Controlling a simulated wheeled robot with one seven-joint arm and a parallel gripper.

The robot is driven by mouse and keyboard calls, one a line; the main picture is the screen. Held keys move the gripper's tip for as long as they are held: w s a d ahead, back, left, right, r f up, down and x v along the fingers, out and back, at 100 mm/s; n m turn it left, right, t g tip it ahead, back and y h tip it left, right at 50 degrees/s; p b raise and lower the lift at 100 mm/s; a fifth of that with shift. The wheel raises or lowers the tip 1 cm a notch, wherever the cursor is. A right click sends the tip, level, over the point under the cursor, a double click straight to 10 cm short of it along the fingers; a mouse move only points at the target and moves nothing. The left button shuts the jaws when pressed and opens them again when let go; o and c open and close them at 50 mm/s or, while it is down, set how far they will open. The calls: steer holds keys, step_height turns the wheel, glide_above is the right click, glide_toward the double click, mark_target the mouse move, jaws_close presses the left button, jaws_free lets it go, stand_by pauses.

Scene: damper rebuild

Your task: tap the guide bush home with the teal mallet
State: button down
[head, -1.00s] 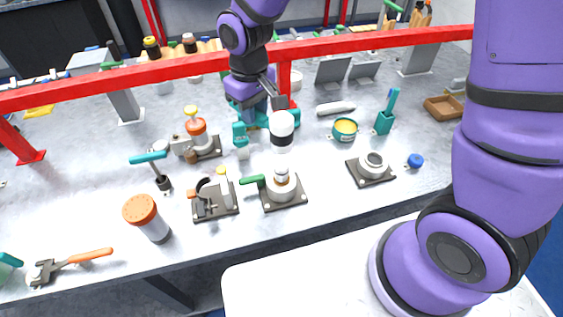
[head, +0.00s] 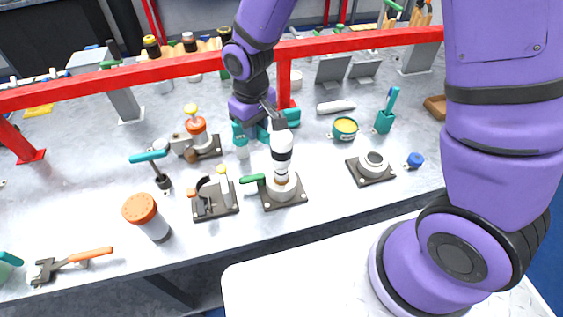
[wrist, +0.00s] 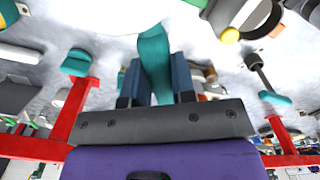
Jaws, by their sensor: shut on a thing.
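The teal mallet shows in the wrist view as a teal handle (wrist: 154,52) between the two fingers of my gripper (wrist: 158,72), which is shut on it. In the head view my gripper (head: 273,110) is above a white mallet head (head: 281,142) with a black band. The head stands over the round pale housing (head: 284,189) on a dark square plate with a green lever. Its lower end appears to meet the tan guide bush (head: 281,178) at the top of the housing. The mallet head hides part of the bush, so I cannot tell how deep it sits.
A clamp fixture (head: 214,197) stands close left of the housing. An orange-capped jar (head: 147,216) and a teal T-handled tool (head: 152,168) are farther left. A flanged part (head: 372,166) is at right. A red rail (head: 347,41) crosses behind.

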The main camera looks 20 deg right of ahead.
steer(key=shift+r, duration=2.45)
step_height(320, 180, down, 6)
steer(key=shift+f, duration=0.1)
steer(key=shift+w, duration=0.1)
steer(key=shift+r, duration=2.9)
steer(key=shift+r, duration=2.5)
